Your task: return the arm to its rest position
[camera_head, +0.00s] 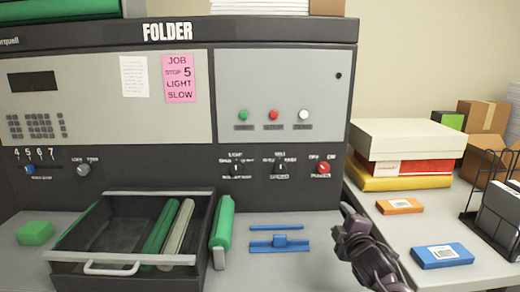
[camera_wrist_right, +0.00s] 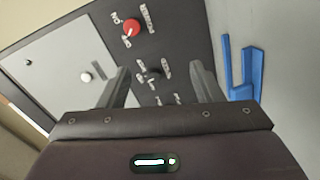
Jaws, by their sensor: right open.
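My right gripper (camera_head: 347,212) is in front of the folder machine (camera_head: 300,60), below its lower right panel and above the bench to the right of the blue parts. In the right wrist view its two fingers (camera_wrist_right: 162,85) are spread apart with nothing between them. Beyond them are the red power knob (camera_wrist_right: 133,27) and a black knob (camera_wrist_right: 152,73); no contact shows. The red knob is also in the head view (camera_head: 325,168). My left gripper does not show in either view.
An open drawer (camera_head: 130,258) holding green and pale rollers sticks out at left. A green roller (camera_head: 222,222), a green block (camera_head: 36,233) and blue parts (camera_head: 280,244) lie on the bench. Boxes (camera_head: 405,140), small cartons (camera_head: 442,256) and a black wire rack (camera_head: 490,190) stand at right.

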